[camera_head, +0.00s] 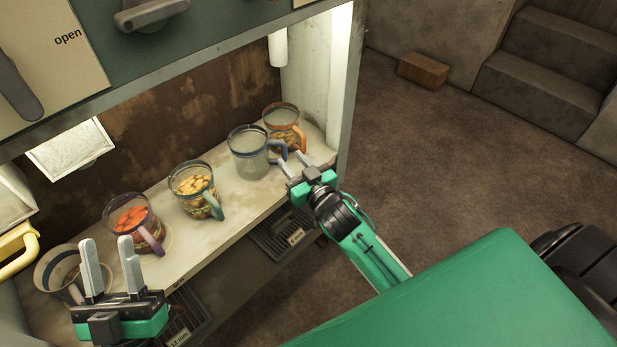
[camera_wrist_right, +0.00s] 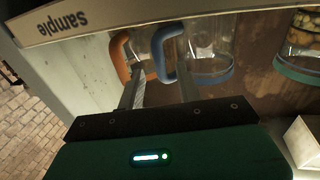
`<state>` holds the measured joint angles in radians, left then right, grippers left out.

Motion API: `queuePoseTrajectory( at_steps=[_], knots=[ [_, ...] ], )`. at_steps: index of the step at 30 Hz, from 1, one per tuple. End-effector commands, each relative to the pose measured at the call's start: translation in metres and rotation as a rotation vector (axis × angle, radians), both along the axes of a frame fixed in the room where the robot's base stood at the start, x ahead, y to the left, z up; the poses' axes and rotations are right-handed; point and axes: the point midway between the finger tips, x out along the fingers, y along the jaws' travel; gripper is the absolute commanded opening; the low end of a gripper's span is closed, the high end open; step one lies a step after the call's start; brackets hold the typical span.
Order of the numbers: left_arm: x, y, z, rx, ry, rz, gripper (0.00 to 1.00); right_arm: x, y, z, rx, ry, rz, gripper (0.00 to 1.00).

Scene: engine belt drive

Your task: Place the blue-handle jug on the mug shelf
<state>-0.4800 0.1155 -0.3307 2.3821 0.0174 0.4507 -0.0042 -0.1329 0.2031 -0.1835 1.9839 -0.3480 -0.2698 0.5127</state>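The blue-handle jug (camera_head: 250,150) stands upright on the pale shelf (camera_head: 232,213), clear and looking empty, its handle to the right. In the right wrist view its blue handle (camera_wrist_right: 167,65) is just beyond and partly between my fingertips. My right gripper (camera_head: 293,160) is open at that handle; I cannot tell whether it touches. The wrist view shows the right gripper (camera_wrist_right: 160,80) with its two fingers apart. My left gripper (camera_head: 106,250) is open and empty at the lower left, in front of a jug (camera_head: 52,264) that it partly hides.
An orange-handle jug (camera_head: 282,118) stands close behind the blue-handle one. A green-handle jug (camera_head: 192,180) and a purple-handle jug (camera_head: 128,212) stand to its left, both with contents. A white side wall (camera_head: 318,75) closes the shelf at right. Labelled vents lie below the shelf's front edge.

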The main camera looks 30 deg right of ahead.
Motion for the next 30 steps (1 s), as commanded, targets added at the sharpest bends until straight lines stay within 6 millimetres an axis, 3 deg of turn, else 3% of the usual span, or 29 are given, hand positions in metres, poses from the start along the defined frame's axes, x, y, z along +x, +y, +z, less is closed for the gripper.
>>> queuePoseTrajectory(
  at_steps=[9, 17, 19, 22, 25, 27, 30],
  knots=[
    [0.011, -0.011, -0.03, 0.045, 0.188, -0.025, 0.4, -0.051, -0.006, 0.0, 0.001, 0.003, -0.001, 0.35],
    [0.013, -0.015, -0.042, 0.062, 0.256, -0.035, 0.4, -0.071, -0.008, 0.0, 0.0, 0.0, 0.0, 0.35],
    [0.013, -0.015, -0.043, 0.064, 0.263, -0.036, 0.4, -0.078, 0.0, 0.006, 0.008, -0.018, 0.022, 0.35],
    [0.014, -0.016, -0.044, 0.065, 0.266, -0.036, 0.4, -0.102, 0.034, 0.032, 0.042, -0.102, 0.103, 0.35],
    [0.014, -0.016, -0.044, 0.064, 0.265, -0.036, 0.4, -0.138, 0.071, 0.075, 0.099, -0.237, 0.184, 0.35],
    [0.014, -0.016, -0.044, 0.064, 0.265, -0.036, 0.4, -0.162, 0.086, 0.105, 0.145, -0.33, 0.209, 0.35],
    [0.014, -0.016, -0.044, 0.064, 0.265, -0.036, 0.4, -0.185, 0.094, 0.134, 0.192, -0.422, 0.215, 0.35]
  ],
)
